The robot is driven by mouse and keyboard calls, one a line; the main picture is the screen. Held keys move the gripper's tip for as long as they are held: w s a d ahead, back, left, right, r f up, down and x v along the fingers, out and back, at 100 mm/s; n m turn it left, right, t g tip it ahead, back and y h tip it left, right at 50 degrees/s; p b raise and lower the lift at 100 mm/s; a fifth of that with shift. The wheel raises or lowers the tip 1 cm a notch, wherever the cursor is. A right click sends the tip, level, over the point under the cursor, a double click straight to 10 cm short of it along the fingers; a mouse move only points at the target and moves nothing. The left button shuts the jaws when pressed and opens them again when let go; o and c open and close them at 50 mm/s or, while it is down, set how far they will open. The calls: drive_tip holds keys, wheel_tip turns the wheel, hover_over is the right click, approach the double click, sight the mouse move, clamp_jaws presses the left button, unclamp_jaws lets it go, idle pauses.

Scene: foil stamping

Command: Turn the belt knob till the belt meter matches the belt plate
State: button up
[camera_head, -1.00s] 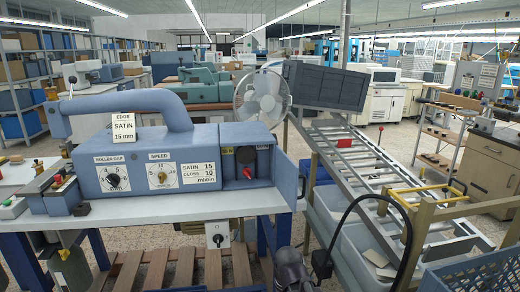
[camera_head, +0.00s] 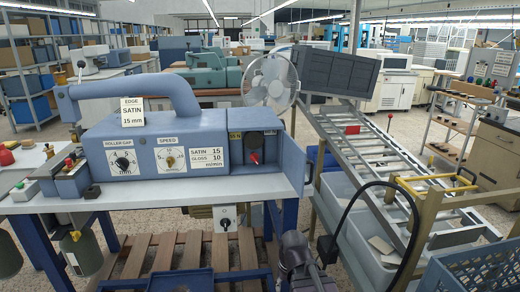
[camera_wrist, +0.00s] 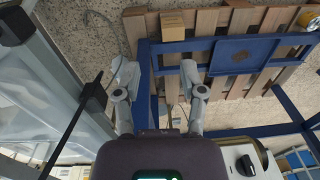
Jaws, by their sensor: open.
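A blue machine (camera_head: 180,135) stands on a bench. Its front has a ROLLER GAP dial with a black knob (camera_head: 122,163) and a SPEED dial (camera_head: 171,159). A plate (camera_head: 208,158) beside them reads SATIN 15, GLOSS 10 m/min. A card (camera_head: 132,111) on top reads EDGE SATIN 15 mm. A white box with a black knob (camera_head: 225,223) hangs under the bench front; it also shows in the wrist view (camera_wrist: 245,166). No belt label is readable, and the SPEED pointer is too small to read exactly. My gripper (camera_wrist: 157,78) is open and empty, away from the dials.
A pallet (camera_head: 185,252) and a blue tray (camera_head: 180,282) lie under the bench; the tray also shows in the wrist view (camera_wrist: 200,56). A sloping roller conveyor (camera_head: 370,160) and grey bins (camera_head: 365,240) stand at right. A fan (camera_head: 270,82) is behind the machine.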

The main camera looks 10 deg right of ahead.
drive_tip(key=w+a+r+m+t+y+p, duration=0.2)
drive_tip(key=w+a+r+m+t+y, duration=0.25)
drive_tip(key=w+a, duration=0.45)
drive_tip(key=w+r+m+t, duration=0.3)
drive_tip(key=w+r+m, duration=0.1)
drive_tip(key=r, duration=0.1)
drive_tip(key=w+a+r+m+t+y+p, duration=0.1)
drive_tip(key=w+r+m+t, duration=0.2)
drive_tip(key=w+r, duration=0.1)
drive_tip(key=w+r+m+t+p, duration=0.1)
drive_tip(key=w+r+m+t, duration=0.3)
drive_tip(key=r, duration=0.2)
drive_tip(key=shift+w+a+r+m+y, duration=0.1)
drive_tip(key=shift+w+a+m+y, duration=0.2)
drive_tip(key=shift+m+y, duration=0.05)
drive_tip(key=m+t+h+p, duration=0.1)
drive_tip(key=m+t+h, duration=0.2)
drive_tip(key=m+h, duration=0.7)
approach(255, 161)
drive_tip(key=s+m+y, duration=0.1)
drive_tip(key=s+d+m+y, duration=0.1)
drive_tip(key=s+m+y, duration=0.1)
drive_tip(key=shift+s+d+r, duration=0.15)
drive_tip(key=shift+s+d, duration=0.1)
drive_tip(key=shift+d, duration=0.15)
drive_tip(key=shift+w, duration=0.1)
drive_tip(key=w, duration=1.3)
drive_tip(key=shift+w, duration=0.3)
drive_tip(key=shift+c, duration=0.2)
